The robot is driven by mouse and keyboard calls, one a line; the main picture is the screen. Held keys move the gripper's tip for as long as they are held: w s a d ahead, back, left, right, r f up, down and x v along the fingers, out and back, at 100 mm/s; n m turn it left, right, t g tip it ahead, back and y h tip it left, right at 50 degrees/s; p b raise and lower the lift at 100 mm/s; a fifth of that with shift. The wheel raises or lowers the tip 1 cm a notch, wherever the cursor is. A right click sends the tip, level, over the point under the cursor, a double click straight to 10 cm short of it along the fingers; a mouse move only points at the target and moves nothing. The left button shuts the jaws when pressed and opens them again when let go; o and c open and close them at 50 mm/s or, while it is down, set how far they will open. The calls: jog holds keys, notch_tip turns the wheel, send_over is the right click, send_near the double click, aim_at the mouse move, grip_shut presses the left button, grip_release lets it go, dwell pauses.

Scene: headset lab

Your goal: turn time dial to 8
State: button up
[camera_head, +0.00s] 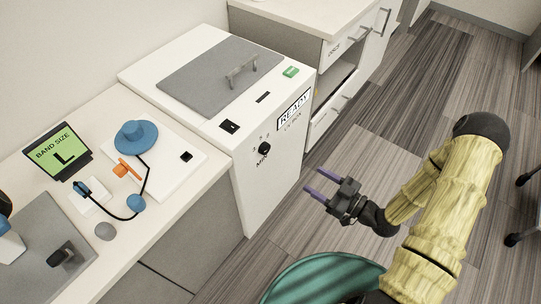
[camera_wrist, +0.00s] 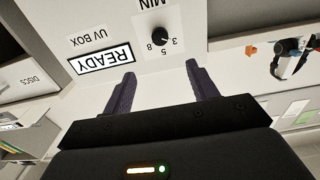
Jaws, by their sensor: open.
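The time dial (camera_head: 264,149) is a small black knob on the white front of the UV box (camera_head: 262,190), above the letters MIN. In the wrist view the dial (camera_wrist: 159,37) appears upside down, with 3, 5 and 8 marked around it. A light pointer mark shows on the knob, but which number it points to is too small to tell. My gripper (camera_head: 317,183) is open and empty, to the right of the box front and apart from it. In the wrist view its two purple fingers (camera_wrist: 158,88) stand on either side below the dial, not touching it.
The UV box has a grey lid (camera_head: 222,72) with a handle and a READY sign (camera_head: 293,105). The left bench holds a BAND SIZE screen (camera_head: 57,150) and a blue-and-black headset part (camera_head: 136,137). Drawers (camera_head: 338,110) stand behind.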

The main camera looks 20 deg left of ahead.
aim_at(267, 151)
jog(key=x, duration=1.7)
jog(key=shift+w+a, duration=0.15)
jog(key=shift+a, duration=0.1)
jog(key=c, duration=1)
